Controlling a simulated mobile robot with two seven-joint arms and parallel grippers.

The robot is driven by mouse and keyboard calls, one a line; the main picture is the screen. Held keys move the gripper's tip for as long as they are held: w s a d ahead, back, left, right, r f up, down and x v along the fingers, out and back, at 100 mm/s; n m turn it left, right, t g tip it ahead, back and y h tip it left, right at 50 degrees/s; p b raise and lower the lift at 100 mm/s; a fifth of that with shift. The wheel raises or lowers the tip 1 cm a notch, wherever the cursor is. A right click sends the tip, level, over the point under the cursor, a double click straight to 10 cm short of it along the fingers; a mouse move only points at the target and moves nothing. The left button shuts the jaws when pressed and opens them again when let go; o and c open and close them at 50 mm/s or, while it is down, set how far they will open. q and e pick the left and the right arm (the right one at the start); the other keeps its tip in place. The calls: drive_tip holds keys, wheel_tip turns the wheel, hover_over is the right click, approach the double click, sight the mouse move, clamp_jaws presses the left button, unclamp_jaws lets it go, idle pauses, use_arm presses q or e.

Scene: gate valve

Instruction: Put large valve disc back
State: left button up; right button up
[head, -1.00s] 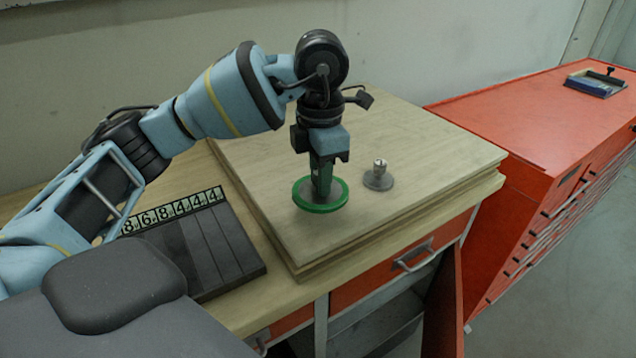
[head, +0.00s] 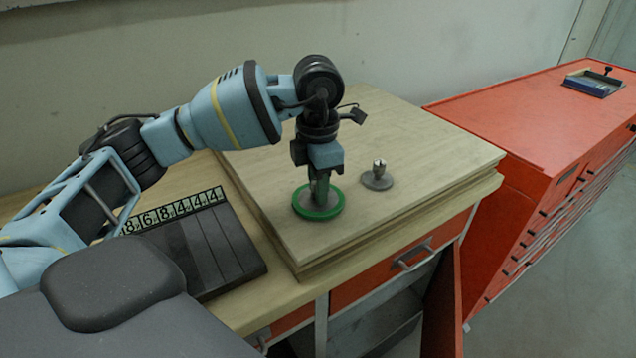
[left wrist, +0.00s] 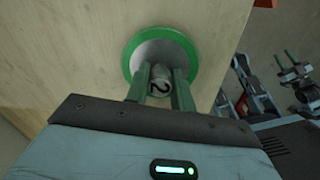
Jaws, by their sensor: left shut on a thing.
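The large valve disc, a grey plate with a green rim (head: 332,213), is at the front left of the wooden board in the head view. Whether it touches the board is unclear. In the left wrist view its green rim (left wrist: 190,50) surrounds a grey face with a stem marked "2" (left wrist: 159,85). My left gripper (head: 319,182) points down over it, its green fingers (left wrist: 160,78) shut on the stem. A smaller grey disc (head: 377,181) with an upright stem stands to the right. My right gripper (left wrist: 299,63) appears small and dark in the left wrist view, fingers apart.
The wooden board (head: 420,150) is otherwise clear. A dark ribbed case with number tiles (head: 175,208) lies to its left. A red cabinet (head: 530,120) stands at the right, with a blue tray (head: 595,83) on top. A drawer handle (head: 413,257) juts out below the board.

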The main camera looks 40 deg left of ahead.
use_arm(q)
drive_tip(key=o, duration=1)
drive_tip(key=shift+f, duration=0.1)
wheel_tip(320, 180, up, 12)
drive_tip(key=p, duration=0.1)
use_arm(e)
drive_tip(key=shift+w+r, duration=0.5)
drive_tip(key=shift+r, duration=0.25)
